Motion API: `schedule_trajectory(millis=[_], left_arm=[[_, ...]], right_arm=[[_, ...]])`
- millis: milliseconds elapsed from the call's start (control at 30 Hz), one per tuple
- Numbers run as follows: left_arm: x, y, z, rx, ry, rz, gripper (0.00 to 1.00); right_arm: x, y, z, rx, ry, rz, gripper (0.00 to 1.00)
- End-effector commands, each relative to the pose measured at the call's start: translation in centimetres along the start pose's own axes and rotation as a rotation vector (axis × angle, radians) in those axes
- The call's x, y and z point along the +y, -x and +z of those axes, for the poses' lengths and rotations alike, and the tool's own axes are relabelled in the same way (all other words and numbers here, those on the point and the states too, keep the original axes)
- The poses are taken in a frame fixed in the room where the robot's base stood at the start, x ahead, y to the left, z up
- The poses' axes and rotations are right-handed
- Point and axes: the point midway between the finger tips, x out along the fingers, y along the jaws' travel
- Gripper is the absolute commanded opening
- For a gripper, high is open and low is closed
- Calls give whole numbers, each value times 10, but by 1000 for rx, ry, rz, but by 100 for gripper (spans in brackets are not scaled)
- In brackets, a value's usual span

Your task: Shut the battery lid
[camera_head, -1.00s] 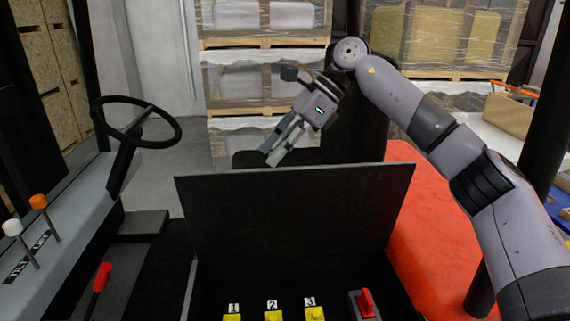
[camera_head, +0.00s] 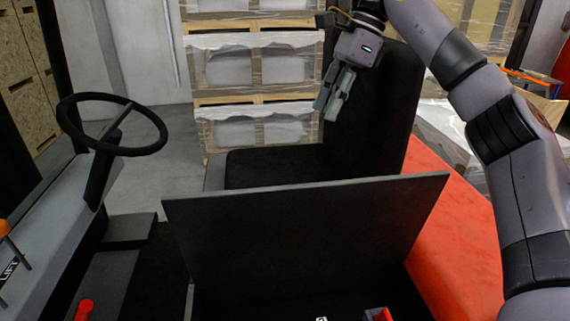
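The battery lid (camera_head: 300,230) is a flat dark panel, standing open and nearly upright at the back of the battery compartment. Its top edge runs across the middle of the head view. The compartment (camera_head: 290,308) is open in front of it, mostly cut off by the bottom edge, with a red switch (camera_head: 379,314) at its right. My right gripper (camera_head: 327,110) is above and behind the lid, apart from it, with its fingers pointing down. The fingers look close together and nothing shows between them, but the angle hides the gap. My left gripper is not in view.
A black seat (camera_head: 370,120) stands behind the lid, close to my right gripper. A steering wheel (camera_head: 110,148) and a console with levers are at the left. An orange-red body panel (camera_head: 465,235) is at the right. Wrapped pallets (camera_head: 255,75) stand behind.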

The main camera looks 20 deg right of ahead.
Motion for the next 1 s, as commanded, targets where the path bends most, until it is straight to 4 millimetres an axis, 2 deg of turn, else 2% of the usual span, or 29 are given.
schedule_trajectory(millis=[167,400,533,667,900,1000], left_arm=[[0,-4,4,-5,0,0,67],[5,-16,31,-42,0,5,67],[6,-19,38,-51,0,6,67],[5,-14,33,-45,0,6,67],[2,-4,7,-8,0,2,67],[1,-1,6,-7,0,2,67]], right_arm=[[0,-12,-1,1,2,3,31],[0,-54,-1,1,3,6,31],[0,-78,-1,0,2,5,31],[0,-101,0,3,-1,3,31],[1,-147,0,1,-1,3,31],[0,-160,0,0,-2,2,31]])
